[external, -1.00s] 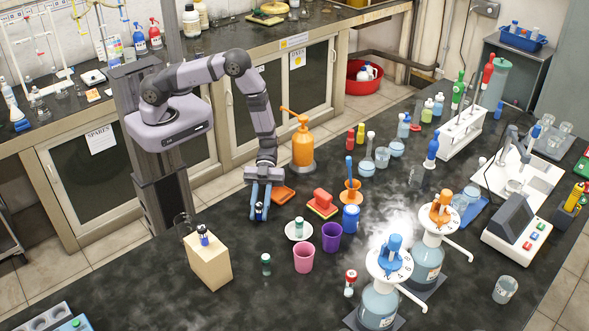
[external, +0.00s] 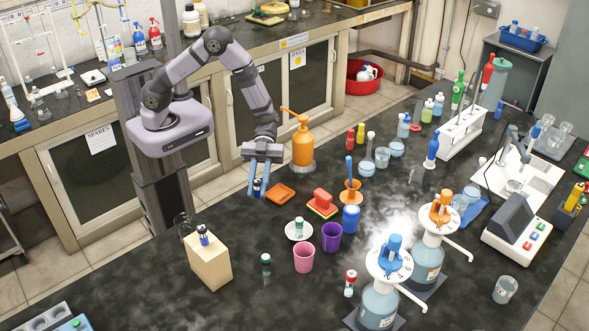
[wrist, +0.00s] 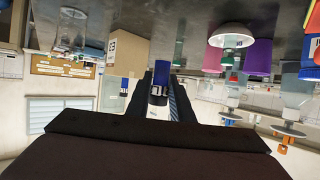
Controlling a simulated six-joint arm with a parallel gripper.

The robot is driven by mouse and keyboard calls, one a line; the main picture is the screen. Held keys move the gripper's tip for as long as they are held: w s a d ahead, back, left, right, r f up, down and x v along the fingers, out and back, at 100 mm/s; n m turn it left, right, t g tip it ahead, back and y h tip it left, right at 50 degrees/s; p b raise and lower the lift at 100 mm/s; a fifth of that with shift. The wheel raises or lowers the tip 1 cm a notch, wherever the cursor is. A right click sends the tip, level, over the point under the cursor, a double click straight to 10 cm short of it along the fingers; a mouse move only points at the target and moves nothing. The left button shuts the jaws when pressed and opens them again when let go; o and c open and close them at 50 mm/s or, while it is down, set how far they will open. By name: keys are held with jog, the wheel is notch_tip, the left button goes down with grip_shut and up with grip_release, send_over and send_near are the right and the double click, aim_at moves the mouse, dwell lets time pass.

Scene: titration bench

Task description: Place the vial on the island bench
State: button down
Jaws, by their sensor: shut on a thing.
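My gripper (external: 262,178) is shut on a small vial (external: 257,187) with a dark blue cap, above the back-left part of the island bench (external: 235,305). In the wrist view the vial (wrist: 158,90) is between the dark fingers, blue end up in the picture with a white label band. The vial is held clear of the bench top.
A green-capped vial (external: 266,263), a pink cup (external: 303,258), a purple cup (external: 331,237) and a white dish (external: 289,231) stand on the bench in front. An orange pump bottle (external: 303,145) and orange tray (external: 281,192) are to the right. Bare bench lies front left.

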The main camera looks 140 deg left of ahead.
jog(key=shift+r, duration=0.35)
